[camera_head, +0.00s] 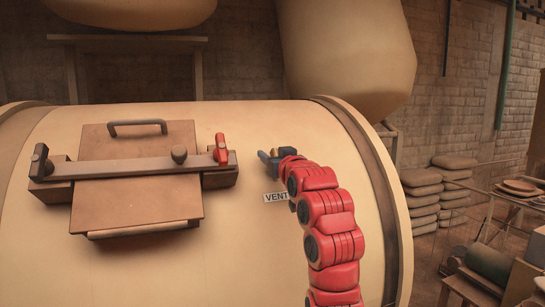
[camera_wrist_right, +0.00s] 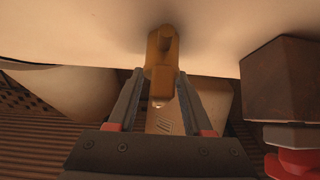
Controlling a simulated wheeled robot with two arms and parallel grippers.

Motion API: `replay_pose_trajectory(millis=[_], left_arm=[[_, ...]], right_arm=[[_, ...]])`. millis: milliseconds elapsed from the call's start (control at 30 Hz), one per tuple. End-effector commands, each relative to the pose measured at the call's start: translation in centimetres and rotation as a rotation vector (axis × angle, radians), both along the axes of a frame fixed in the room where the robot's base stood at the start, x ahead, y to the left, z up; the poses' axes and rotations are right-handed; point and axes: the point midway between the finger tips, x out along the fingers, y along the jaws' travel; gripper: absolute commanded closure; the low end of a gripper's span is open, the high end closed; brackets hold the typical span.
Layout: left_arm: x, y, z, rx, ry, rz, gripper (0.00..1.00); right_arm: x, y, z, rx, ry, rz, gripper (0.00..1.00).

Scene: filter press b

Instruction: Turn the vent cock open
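The vent cock is a small brass fitting (camera_wrist_right: 162,50) on the cream vessel wall in the right wrist view. In the head view my right gripper and arm hide it, above the VENT label (camera_head: 276,197). My right gripper (camera_head: 266,158) is at the vessel's curved top, and it also shows in the right wrist view (camera_wrist_right: 160,75). Its two fingers are apart, one on each side of the cock's lower part. I cannot tell whether either finger touches it. My left gripper is not in view.
The cream vessel (camera_head: 250,255) carries a rectangular hatch (camera_head: 140,205) with a clamp bar (camera_head: 125,166) and a red handle (camera_head: 221,148) left of my right gripper. In the wrist view a dark block (camera_wrist_right: 280,80) stands close on the right. Stacked sacks (camera_head: 455,165) lie far right.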

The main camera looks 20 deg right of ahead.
Motion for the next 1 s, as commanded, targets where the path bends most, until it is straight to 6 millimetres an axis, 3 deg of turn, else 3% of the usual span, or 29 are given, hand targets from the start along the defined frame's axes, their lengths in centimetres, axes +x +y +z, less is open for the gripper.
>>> replay_pose_trajectory(millis=[267, 467, 1000], left_arm=[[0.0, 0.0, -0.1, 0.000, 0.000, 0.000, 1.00], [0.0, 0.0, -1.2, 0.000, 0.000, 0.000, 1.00], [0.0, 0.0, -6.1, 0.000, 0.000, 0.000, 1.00]], right_arm=[[-0.1, 0.0, 0.0, -0.001, -0.001, 0.000, 0.50], [-2.1, -0.2, -0.2, -0.003, -0.007, -0.002, 0.50], [-14.9, -0.6, -0.9, -0.003, -0.006, -0.002, 0.50]])
